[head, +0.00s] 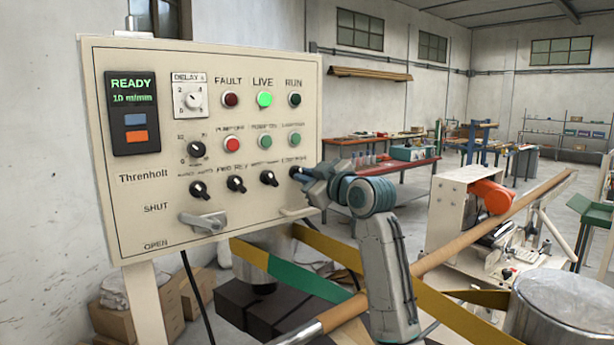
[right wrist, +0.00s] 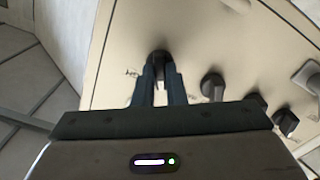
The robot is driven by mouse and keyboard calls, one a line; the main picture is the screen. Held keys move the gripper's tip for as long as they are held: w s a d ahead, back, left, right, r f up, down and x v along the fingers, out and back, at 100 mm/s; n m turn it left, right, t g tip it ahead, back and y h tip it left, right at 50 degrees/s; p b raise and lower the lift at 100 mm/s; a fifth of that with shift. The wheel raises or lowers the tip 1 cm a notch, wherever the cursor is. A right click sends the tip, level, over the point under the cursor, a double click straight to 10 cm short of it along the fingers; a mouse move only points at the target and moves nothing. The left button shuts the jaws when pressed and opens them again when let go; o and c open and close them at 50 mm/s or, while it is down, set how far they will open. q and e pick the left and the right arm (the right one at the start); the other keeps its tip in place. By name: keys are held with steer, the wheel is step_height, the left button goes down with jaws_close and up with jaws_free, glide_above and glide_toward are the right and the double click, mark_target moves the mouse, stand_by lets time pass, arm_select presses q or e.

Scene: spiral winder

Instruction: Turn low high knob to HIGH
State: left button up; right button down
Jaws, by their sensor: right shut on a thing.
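The cream control panel (head: 150,215) has a bottom row of black knobs. My right gripper (head: 303,174) is at the rightmost knob of that row, below a small label too blurred to read. In the right wrist view its two fingers (right wrist: 161,82) are shut on this black knob (right wrist: 159,57), one on each side. The gripper hides most of the knob in the head view, so I cannot tell its setting. My left gripper is not in view.
Three other black knobs, including the nearest one (head: 268,178), sit left of the gripped knob. A lever (head: 203,221) marked SHUT and OPEN is below. The display (head: 133,112) reads READY, and the LIVE lamp (head: 264,99) glows green. A wooden tube (head: 490,222) runs diagonally at right.

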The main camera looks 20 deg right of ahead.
steer(key=m+p, duration=0.2)
steer(key=m, duration=0.4)
steer(key=shift+r+m+p, duration=0.15)
steer(key=shift+m+p, duration=0.25)
steer(key=m+p, duration=0.2)
steer(key=m, duration=0.4)
steer(key=shift+p, duration=0.35)
steer(key=c, duration=1.5)
jaws_free()
